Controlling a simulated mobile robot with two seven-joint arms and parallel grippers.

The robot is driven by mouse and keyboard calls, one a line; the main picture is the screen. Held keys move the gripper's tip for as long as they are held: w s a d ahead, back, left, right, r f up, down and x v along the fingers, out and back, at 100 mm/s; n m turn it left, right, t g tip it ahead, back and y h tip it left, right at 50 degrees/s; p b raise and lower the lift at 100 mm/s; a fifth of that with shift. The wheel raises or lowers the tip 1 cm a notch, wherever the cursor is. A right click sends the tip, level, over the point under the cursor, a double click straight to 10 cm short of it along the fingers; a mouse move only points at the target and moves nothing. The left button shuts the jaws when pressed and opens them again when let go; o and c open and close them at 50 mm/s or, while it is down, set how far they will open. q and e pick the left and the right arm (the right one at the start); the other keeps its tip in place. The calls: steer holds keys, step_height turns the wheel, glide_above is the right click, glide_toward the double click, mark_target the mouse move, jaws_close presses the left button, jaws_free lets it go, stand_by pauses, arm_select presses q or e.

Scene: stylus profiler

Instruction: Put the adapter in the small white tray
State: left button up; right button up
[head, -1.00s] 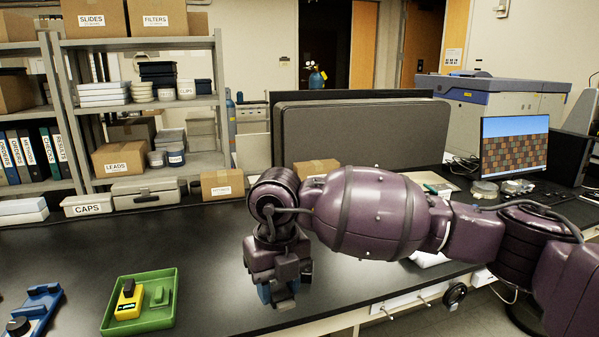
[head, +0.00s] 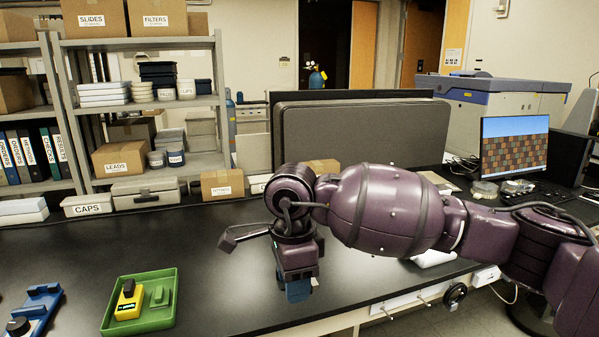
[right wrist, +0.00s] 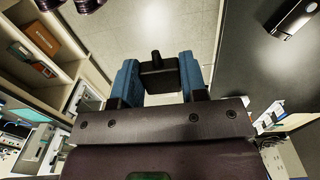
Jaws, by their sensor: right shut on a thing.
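My right gripper (head: 298,292) points down over the dark bench, right of the green tray. Its blue fingers show in the right wrist view (right wrist: 158,75), shut on a small dark block with a stub, which looks like the adapter (right wrist: 157,76). In the head view the held adapter is not clear behind the fingers. A white object (head: 433,259) shows partly under my right forearm near the bench's front edge. It may be the small white tray, but my arm hides much of it. My left gripper is not in view.
A green tray (head: 150,326) holds a yellow device (head: 130,305) and a green block. A blue device (head: 36,310) lies at the far left. Boxes and a grey panel (head: 365,135) line the back; a monitor (head: 514,146) stands right. The bench centre is clear.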

steer(key=n, duration=0.1)
steer(key=d+n, duration=0.1)
steer(key=shift+w+d+f+n, duration=0.1)
steer(key=shift+f+n, duration=0.05)
steer(key=shift+n, duration=0.25)
steer(key=d+n, duration=0.1)
steer(key=n, duration=0.1)
steer(key=d+n, duration=0.1)
steer(key=shift+w+f+n, duration=0.15)
steer(key=shift+f+n, duration=0.2)
steer(key=shift+n, duration=0.05)
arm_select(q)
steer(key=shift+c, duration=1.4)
arm_select(e)
steer(key=s+d+f+n, duration=0.1)
steer(key=d+f+n, duration=0.3)
steer(key=d, duration=0.5)
steer(key=s+d+f+n, duration=0.2)
steer(key=d+f+n, duration=0.2)
steer(key=d+f, duration=0.3)
steer(key=d, duration=0.2)
steer(key=shift+s+d, duration=0.2)
steer(key=shift+d, duration=0.1)
steer(key=shift+w, duration=0.1)
